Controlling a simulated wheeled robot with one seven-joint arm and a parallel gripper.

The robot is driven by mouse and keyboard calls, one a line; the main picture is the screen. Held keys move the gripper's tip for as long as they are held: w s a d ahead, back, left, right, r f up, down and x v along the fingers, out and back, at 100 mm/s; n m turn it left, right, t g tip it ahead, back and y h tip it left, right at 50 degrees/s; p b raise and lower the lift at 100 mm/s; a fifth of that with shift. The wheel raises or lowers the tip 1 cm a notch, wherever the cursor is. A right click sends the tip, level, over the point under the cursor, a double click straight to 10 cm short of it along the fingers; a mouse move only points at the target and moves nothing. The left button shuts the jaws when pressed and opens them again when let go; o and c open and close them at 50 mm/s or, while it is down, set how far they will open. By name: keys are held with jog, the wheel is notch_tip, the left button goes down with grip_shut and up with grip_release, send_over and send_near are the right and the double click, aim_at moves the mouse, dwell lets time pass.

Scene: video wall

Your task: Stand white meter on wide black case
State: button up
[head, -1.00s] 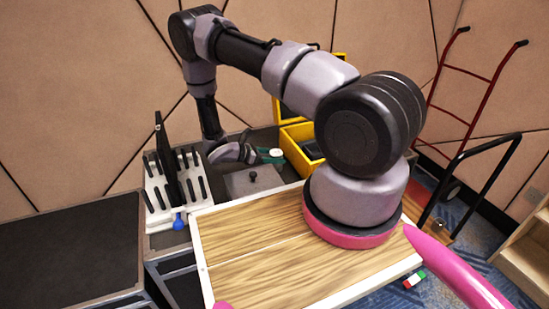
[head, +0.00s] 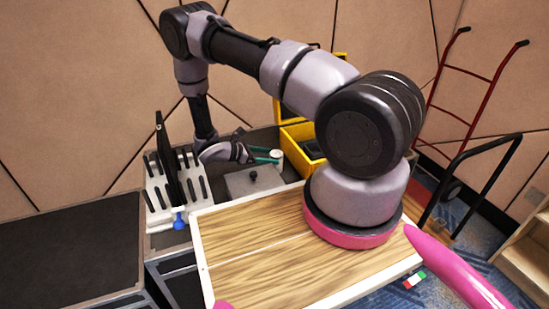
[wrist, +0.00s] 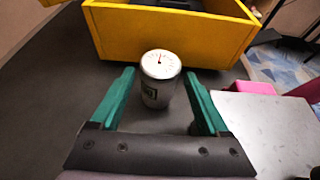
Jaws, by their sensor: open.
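The white meter (wrist: 160,66) is a short upright cylinder with a round dial on top, on a dark surface in the wrist view. It shows as a small white shape (head: 276,154) in the head view. My gripper (wrist: 159,80) is open, its two teal fingers on either side of the meter with visible gaps. In the head view my gripper (head: 265,157) is low over the dark bench. A dark object (head: 312,149) lies in the yellow bin; I cannot tell whether it is the wide black case.
The yellow bin (wrist: 170,36) stands right behind the meter. A grey plate with a black knob (head: 253,180) is in front of my gripper. A white rack (head: 160,205) with black tools stands left. A wood-topped board (head: 260,245) is nearer; a dark-topped table (head: 65,250) is far left.

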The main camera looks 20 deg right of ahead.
jog(key=v, duration=0.4)
jog(key=shift+a, duration=0.15)
jog(key=shift+w+r, duration=0.1)
jog(key=shift+r, duration=0.35)
jog(key=s+r+m+y, duration=0.2)
jog(key=r+m+y, duration=0.15)
jog(key=r, duration=0.65)
jog(key=s+r+m+g+y, duration=0.15)
jog(key=r+m, duration=0.35)
jog(key=r, duration=0.5)
jog(key=s+r+m+y, duration=0.1)
jog(key=r+m+y, duration=0.3)
jog(key=r, duration=0.6)
jog(key=s+a+r+m+t+y, duration=0.1)
jog(key=s+r+m+t+y, duration=0.5)
jog(key=s+r, duration=1.1)
notch_tip(320, 180, up, 3)
jog(key=m+t, duration=0.2)
jog(key=m, duration=0.1)
jog(key=shift+s+m+t, duration=0.25)
jog(key=shift+m+t, duration=0.1)
jog(key=shift+a, duration=0.1)
